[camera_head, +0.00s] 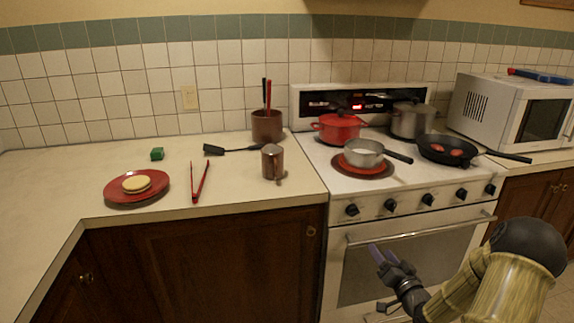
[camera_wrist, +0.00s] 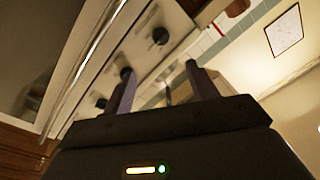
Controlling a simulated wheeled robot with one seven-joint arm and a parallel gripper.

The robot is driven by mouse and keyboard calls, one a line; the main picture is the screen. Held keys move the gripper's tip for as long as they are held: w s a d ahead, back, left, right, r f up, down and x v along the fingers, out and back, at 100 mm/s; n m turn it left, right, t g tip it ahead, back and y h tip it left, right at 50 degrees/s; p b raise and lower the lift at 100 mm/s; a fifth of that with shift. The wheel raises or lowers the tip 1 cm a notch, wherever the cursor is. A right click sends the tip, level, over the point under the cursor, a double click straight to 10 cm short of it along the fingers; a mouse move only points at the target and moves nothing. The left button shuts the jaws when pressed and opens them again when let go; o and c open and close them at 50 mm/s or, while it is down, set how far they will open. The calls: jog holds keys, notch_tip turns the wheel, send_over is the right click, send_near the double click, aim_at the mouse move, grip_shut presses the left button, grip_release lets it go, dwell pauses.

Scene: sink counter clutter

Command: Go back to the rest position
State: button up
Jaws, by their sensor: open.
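My gripper (camera_head: 377,254) is low in front of the oven door at the lower right of the head view. Its two purple-grey fingers are apart with nothing between them. In the wrist view my gripper (camera_wrist: 158,85) is also open and empty, with the stove's front panel and knobs (camera_wrist: 161,36) beyond the fingers. My arm reaches in from the lower right corner of the head view.
The stove (camera_head: 415,195) carries a red pot (camera_head: 338,128), a saucepan (camera_head: 362,153) on a dark red plate, a steel pot (camera_head: 411,121) and a black frying pan (camera_head: 440,158). The oven handle (camera_head: 420,231) juts out near my gripper. Red tongs (camera_head: 200,183) lie on the left counter.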

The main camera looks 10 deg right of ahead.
jog(key=s+a+f+n+g+h, duration=0.15)
jog(key=a+n+g, duration=0.25)
jog(key=a+g, duration=0.55)
jog(key=s+a+r+n+g, duration=0.1)
jog(key=s+a+r+g, duration=0.15)
jog(key=s+a, duration=0.6)
jog(key=s+a+r+n+g, duration=0.15)
jog(key=s+a+g, duration=0.3)
jog(key=s, duration=0.65)
notch_tip(320, 180, up, 21)
jog(key=p, duration=2)
jog(key=shift+w+a+f+m+p, duration=0.15)
jog(key=shift+w+m+p, duration=0.2)
jog(key=shift+w+m, duration=0.1)
jog(key=shift+t, duration=0.25)
